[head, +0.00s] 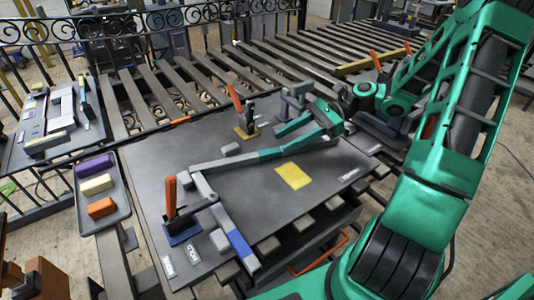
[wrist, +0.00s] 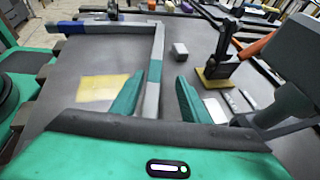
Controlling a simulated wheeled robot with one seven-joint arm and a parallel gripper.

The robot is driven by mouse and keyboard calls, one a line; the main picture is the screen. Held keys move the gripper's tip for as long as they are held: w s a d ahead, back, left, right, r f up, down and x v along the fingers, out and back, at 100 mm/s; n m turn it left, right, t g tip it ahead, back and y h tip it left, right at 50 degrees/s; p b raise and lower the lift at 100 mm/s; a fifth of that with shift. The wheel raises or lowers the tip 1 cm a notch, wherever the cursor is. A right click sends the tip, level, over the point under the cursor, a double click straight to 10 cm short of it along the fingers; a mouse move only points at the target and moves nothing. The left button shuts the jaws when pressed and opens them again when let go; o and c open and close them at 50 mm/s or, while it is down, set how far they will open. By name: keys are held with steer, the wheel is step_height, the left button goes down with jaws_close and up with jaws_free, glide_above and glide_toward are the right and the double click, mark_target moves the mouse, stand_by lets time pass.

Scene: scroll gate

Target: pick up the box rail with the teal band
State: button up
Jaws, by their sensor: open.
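The box rail with the teal band (head: 232,161) is a long grey bar lying across the dark tabletop, its near end close to a second rail. In the wrist view its teal band (wrist: 154,71) shows ahead of my fingertips. My gripper (head: 287,140) is open over the rail's far part. In the wrist view my gripper's fingers (wrist: 157,92) stand on either side of the grey rail, with nothing held. I cannot tell how far they are above the table. The rail's nearest end is hidden by my gripper body in the wrist view.
A second grey rail with a blue band (head: 240,245) lies at the front left. Orange-handled clamps stand on a blue base (head: 183,234) and a yellow base (head: 246,132). A yellow patch (head: 293,175) marks the tabletop. A tray (head: 121,212) of coloured blocks sits left.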

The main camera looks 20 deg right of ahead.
mark_target(271, 150)
steer(key=shift+s+x, duration=0.2)
steer(key=shift+x, duration=1.15)
steer(key=shift+s+x, duration=0.25)
steer(key=shift+x, duration=1.1)
jaws_close()
